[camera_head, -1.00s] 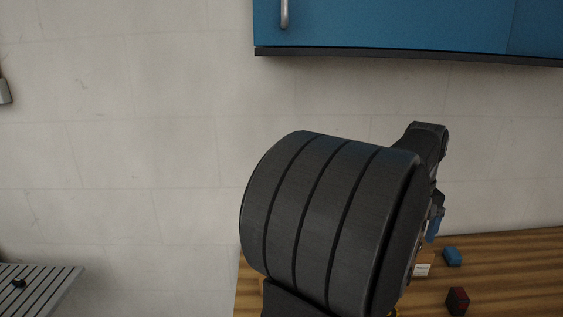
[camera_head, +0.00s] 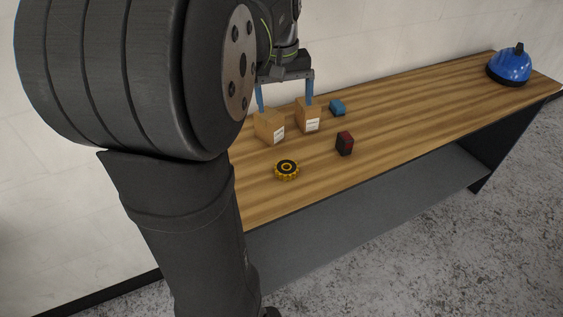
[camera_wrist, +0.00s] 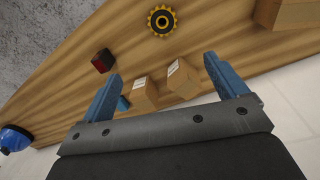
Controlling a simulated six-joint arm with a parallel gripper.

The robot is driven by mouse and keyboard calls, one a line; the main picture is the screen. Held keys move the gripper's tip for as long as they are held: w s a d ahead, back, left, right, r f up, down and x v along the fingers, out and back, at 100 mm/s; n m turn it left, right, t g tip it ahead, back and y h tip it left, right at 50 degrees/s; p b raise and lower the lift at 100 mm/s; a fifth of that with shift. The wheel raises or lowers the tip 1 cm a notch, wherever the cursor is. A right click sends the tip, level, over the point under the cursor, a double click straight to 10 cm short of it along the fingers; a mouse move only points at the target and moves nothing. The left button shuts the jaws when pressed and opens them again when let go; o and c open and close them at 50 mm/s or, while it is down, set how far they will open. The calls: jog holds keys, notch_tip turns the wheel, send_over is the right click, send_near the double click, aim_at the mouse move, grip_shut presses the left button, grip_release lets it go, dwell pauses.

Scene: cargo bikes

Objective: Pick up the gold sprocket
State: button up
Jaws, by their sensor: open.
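In the wrist view the sprocket (camera_wrist: 162,21) is at the top, beyond my fingertips. My gripper (camera_head: 285,97) is open and empty, with blue fingers pointing down above the back of the bench, behind the sprocket and by the cardboard boxes. In the wrist view my gripper (camera_wrist: 162,75) shows both fingers wide apart with nothing held between them.
Cardboard boxes (camera_head: 308,115) stand behind the sprocket. A black and red block (camera_head: 345,143) is to its right, and a blue block (camera_head: 337,108) lies farther back. A blue dome (camera_head: 510,66) sits at the bench's far right. Bare wood (camera_head: 420,105) lies between.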

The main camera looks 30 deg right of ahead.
jog(key=s+a+f+m+h, duration=0.15)
jog(key=a+f+m, duration=0.25)
jog(key=m, duration=0.6)
jog(key=m+h, duration=0.1)
jog(key=m, duration=0.1)
send_over(286, 166)
jog(key=a, duration=0.2)
jog(key=shift+t, duration=0.4)
jog(key=f, duration=1.2)
jog(key=shift+s+d+f, duration=0.15)
jog(key=shift+s+f, duration=0.2)
jog(key=shift+f, duration=0.05)
jog(key=shift+x, duration=2.75)
jog(key=c, duration=1.3)
